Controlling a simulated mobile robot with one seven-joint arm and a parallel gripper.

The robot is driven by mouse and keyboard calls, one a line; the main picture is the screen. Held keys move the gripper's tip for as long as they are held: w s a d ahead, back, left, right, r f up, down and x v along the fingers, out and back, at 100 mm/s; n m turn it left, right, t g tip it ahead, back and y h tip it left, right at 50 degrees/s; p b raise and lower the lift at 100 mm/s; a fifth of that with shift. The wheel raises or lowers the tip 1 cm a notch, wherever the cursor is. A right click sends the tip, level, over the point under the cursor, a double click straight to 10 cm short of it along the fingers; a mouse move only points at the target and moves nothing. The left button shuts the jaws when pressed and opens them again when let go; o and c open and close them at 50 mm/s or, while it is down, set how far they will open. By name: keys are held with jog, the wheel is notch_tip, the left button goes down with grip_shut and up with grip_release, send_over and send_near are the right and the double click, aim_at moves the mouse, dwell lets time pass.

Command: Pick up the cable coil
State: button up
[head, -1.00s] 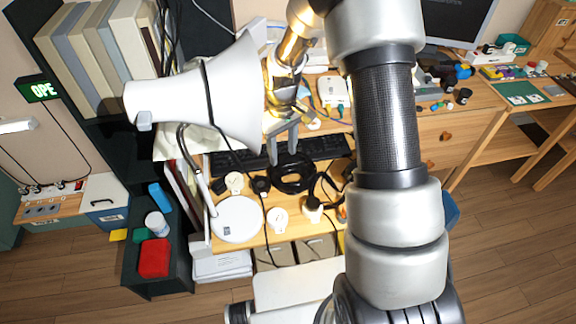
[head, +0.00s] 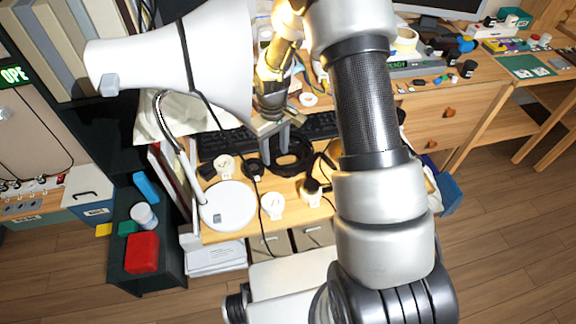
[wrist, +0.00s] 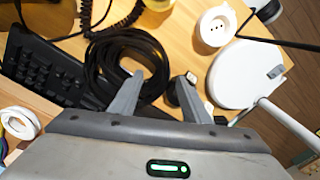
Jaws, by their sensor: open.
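The cable coil (head: 301,158) is a black ring of looped cable lying flat on the wooden desk, in front of the keyboard. In the wrist view the coil (wrist: 101,60) fills the upper middle, just beyond the fingers. My gripper (head: 275,156) is open and empty, above the coil's left side in the head view. In the wrist view my gripper (wrist: 160,82) has one finger over the ring near its hole and the other outside it, by a small black plug. I cannot tell whether a finger touches the coil.
A black keyboard (wrist: 42,75) lies beside the coil. A white lamp base (head: 228,207) and white sockets (head: 272,205) stand nearby, with loose cables between them. A large white lamp shade (head: 215,60) hangs close to my wrist on the left. Little desk surface is free.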

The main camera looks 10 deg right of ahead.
aim_at(274, 165)
jog(key=f+b, duration=0.3)
jog(key=f, duration=0.2)
jog(key=shift+a+f, duration=0.1)
jog(key=shift+a, duration=0.1)
jog(key=shift+c, duration=0.5)
grip_shut()
